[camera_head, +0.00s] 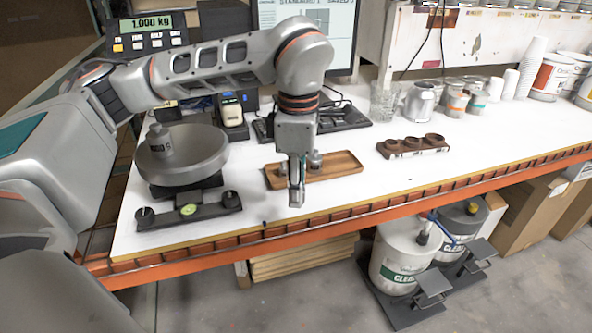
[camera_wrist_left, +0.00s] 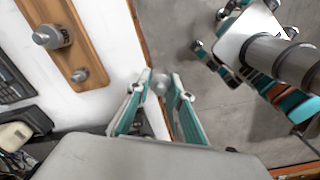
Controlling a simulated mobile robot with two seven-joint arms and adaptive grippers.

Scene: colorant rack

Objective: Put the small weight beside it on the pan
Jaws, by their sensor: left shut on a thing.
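My left gripper (camera_head: 297,195) hangs just in front of the wooden tray, near the table's front edge. In the left wrist view its fingers (camera_wrist_left: 160,95) are shut on a small grey weight (camera_wrist_left: 160,82) at their tips. In the head view the gripper mostly hides this weight. The round grey scale pan (camera_head: 205,160) stands to the left of the gripper, with a larger metal weight (camera_head: 158,143) on it. The scale display (camera_head: 151,23) reads 1.000 kg. My right gripper is not in view.
A brown holder with round openings (camera_head: 412,146) lies to the right. A levelling base (camera_head: 188,209) is in front of the pan. White table is clear at the front right.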

